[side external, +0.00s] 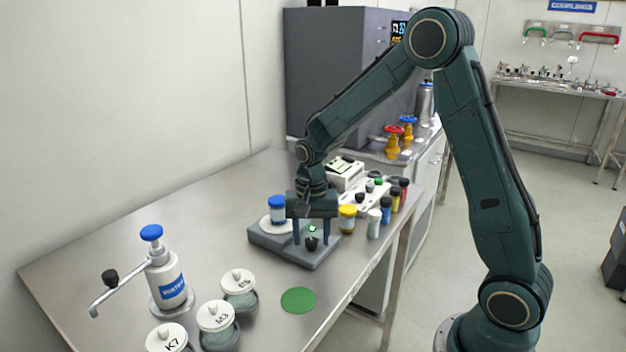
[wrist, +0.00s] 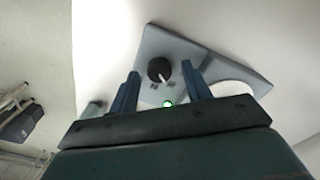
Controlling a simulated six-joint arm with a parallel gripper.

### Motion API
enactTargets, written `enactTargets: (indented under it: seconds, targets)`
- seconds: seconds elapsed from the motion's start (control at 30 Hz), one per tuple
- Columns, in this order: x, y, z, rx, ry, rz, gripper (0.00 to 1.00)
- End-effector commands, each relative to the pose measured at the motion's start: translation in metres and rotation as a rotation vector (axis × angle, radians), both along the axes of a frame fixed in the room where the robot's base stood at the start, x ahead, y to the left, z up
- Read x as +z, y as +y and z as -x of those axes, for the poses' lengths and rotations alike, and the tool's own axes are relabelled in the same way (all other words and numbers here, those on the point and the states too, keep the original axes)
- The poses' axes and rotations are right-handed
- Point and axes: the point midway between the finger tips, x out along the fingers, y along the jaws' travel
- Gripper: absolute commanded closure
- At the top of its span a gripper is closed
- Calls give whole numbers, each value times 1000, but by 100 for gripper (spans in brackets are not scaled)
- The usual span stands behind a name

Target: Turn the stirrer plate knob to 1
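My gripper (side external: 311,240) is over the plate, fingers pointing down. Its fingers are apart with nothing between them in the wrist view (wrist: 160,88), and the knob shows just beyond the fingertips, roughly between them.
A yellow-lidded jar (side external: 347,218) and a white-capped vial (side external: 374,223) stand close right of my gripper. A white pump bottle (side external: 166,280), lidded jars (side external: 239,288) and a green disc (side external: 298,300) are nearer the front. The table's left middle is clear.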

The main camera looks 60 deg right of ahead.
Motion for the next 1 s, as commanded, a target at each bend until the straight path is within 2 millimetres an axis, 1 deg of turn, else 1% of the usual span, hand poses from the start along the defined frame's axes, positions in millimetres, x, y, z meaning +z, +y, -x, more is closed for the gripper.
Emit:
enactTargets:
  seconds: [0.27, 0.47, 0.67, 1.0]
  targets:
    - [0, 0, 0, 1, 1, 0, 52]
    - [9, 0, 0, 1, 0, 0, 52]
    - [32, 0, 0, 1, -2, 0, 52]
    - [90, 0, -1, 1, -4, 1, 52]
